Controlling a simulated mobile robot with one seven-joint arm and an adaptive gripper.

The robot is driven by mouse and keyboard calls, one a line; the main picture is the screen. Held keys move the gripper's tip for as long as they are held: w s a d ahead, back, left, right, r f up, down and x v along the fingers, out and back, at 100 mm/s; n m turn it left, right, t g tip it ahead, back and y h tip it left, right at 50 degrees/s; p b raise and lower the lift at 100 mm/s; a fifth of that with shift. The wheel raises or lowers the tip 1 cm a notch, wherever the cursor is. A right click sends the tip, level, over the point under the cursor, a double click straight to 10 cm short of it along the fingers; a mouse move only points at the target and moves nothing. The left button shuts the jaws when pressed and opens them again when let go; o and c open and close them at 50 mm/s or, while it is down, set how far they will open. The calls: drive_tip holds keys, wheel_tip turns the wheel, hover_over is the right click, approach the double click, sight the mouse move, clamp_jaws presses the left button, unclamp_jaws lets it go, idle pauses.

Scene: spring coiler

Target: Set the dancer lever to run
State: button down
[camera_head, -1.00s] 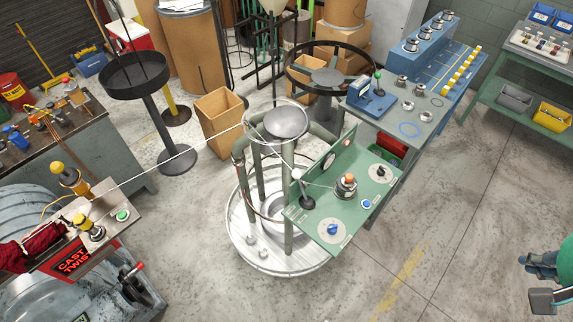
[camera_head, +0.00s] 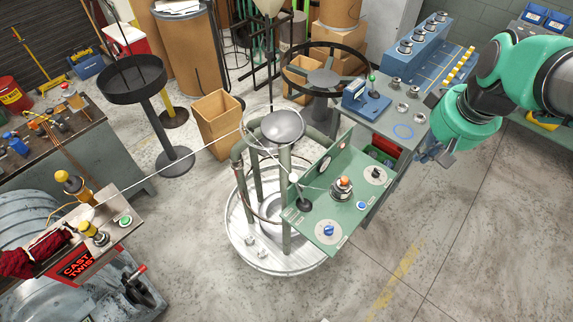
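The green control panel (camera_head: 347,217) stands on the round metal base of the coiler in the middle of the view. A black lever (camera_head: 304,204) with a pale round knob rises from its left part; its label is too small to read, and I cannot tell for sure that it is the dancer lever. A thin pale line runs from near it toward the spool post (camera_head: 341,188). My gripper (camera_head: 437,157) is at the right, small and partly hidden by my wrist, apart from the panel. I cannot tell whether its fingers are open.
The panel also has a blue knob (camera_head: 328,231) and a black dial (camera_head: 375,175). A grey bench (camera_head: 390,145) with a blue device stands behind it. At left, a machine marked CAST TWIST (camera_head: 78,267) has a red-handled lever (camera_head: 141,268). Floor to the panel's right is clear.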

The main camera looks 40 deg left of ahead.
drive_tip(key=a+f+n+g+p, duration=0.1)
drive_tip(key=a+f+n, duration=0.25)
drive_tip(key=a, duration=0.75)
drive_tip(key=a+f+n+g+p, duration=0.15)
drive_tip(key=a+f, duration=0.35)
drive_tip(key=a, duration=0.5)
drive_tip(key=s+a+f+n, duration=0.2)
drive_tip(key=s+a+f, duration=0.2)
drive_tip(key=a, duration=0.4)
drive_tip(key=s+a+f+n+h+p, duration=0.1)
drive_tip(key=s+a+f+n, duration=0.2)
drive_tip(key=s+a+f, duration=0.2)
drive_tip(key=a+f, duration=0.2)
drive_tip(key=a, duration=0.1)
drive_tip(key=shift+p, duration=0.3)
drive_tip(key=shift+f+g, duration=0.1)
drive_tip(key=shift+g, duration=0.15)
drive_tip(key=shift+w+d+f, duration=0.1)
drive_tip(key=shift+d+f, duration=0.4)
drive_tip(key=shift+f, duration=0.95)
drive_tip(key=shift+s+d+f, duration=0.1)
drive_tip(key=shift+d+f, duration=0.35)
drive_tip(key=shift+f, duration=1.05)
drive_tip(key=shift+w+d+f, duration=0.1)
drive_tip(key=shift+d+f, duration=0.4)
drive_tip(key=shift+f, duration=0.95)
